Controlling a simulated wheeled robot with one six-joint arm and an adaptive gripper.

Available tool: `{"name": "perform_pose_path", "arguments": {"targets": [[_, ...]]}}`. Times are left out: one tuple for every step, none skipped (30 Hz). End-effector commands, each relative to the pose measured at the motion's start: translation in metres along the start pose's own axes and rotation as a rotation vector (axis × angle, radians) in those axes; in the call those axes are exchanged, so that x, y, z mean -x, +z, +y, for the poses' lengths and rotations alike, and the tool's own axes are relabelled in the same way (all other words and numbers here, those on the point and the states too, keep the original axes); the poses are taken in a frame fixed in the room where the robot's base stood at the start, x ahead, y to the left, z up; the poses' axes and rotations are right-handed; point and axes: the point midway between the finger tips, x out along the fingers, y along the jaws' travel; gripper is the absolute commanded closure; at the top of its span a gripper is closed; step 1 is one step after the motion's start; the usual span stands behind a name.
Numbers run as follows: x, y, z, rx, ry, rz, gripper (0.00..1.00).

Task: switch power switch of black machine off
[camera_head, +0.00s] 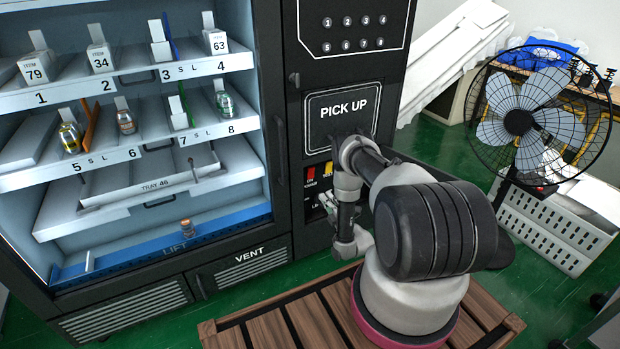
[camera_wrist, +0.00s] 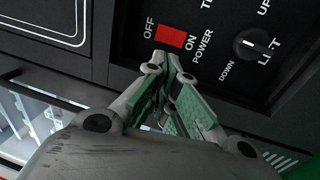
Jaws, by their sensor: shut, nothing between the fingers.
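The black machine (camera_head: 345,60) is a vending machine with a control panel under its PICK UP hatch. In the wrist view the red power switch (camera_wrist: 171,38) lies between the labels OFF and ON, with POWER beside ON. It also shows in the head view (camera_head: 311,173), left of a yellow switch. My gripper (camera_wrist: 166,64) is shut and empty. Its fingertips are just below the red switch in the wrist view, near its lower edge; I cannot tell whether they touch. In the head view my arm hides part of the panel. Which way the switch is tipped is unclear.
A black LIFT knob (camera_wrist: 253,45) marked UP and DOWN sits right of the switch in the wrist view. Glass-fronted shelves with bottles fill the machine's left side. A black fan (camera_head: 520,120) and a white crate (camera_head: 550,225) stand at the right. Green floor shows between.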

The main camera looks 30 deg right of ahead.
Motion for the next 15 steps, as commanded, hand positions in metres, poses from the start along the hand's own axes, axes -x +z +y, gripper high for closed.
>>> {"name": "perform_pose_path", "arguments": {"targets": [[0.0, 0.0, 0.0, 0.005, -0.001, 0.0, 1.0], [0.0, 0.0, 0.0, 0.007, -0.001, 0.0, 1.0], [0.0, 0.0, 0.0, 0.006, -0.002, 0.0, 1.0], [0.0, 0.0, 0.0, 0.006, -0.002, 0.0, 1.0], [0.0, 0.0, 0.0, 0.006, -0.002, 0.0, 1.0], [0.0, 0.0, -0.001, 0.005, -0.003, 0.0, 1.0], [0.0, 0.0, -0.001, 0.005, -0.003, 0.0, 1.0], [0.0, 0.0, -0.001, 0.005, -0.003, 0.0, 1.0], [-0.001, 0.0, -0.001, 0.005, -0.003, 0.0, 1.0], [-0.001, 0.0, -0.001, 0.005, -0.003, 0.0, 1.0], [-0.003, 0.0, -0.001, 0.005, -0.003, 0.0, 1.0], [-0.005, 0.0, -0.001, 0.005, -0.003, 0.0, 1.0], [-0.008, 0.0, -0.001, 0.005, -0.003, 0.001, 1.0], [-0.011, 0.0, 0.0, 0.005, -0.002, 0.001, 1.0], [-0.016, -0.001, 0.0, 0.004, -0.002, 0.002, 1.0]]}}
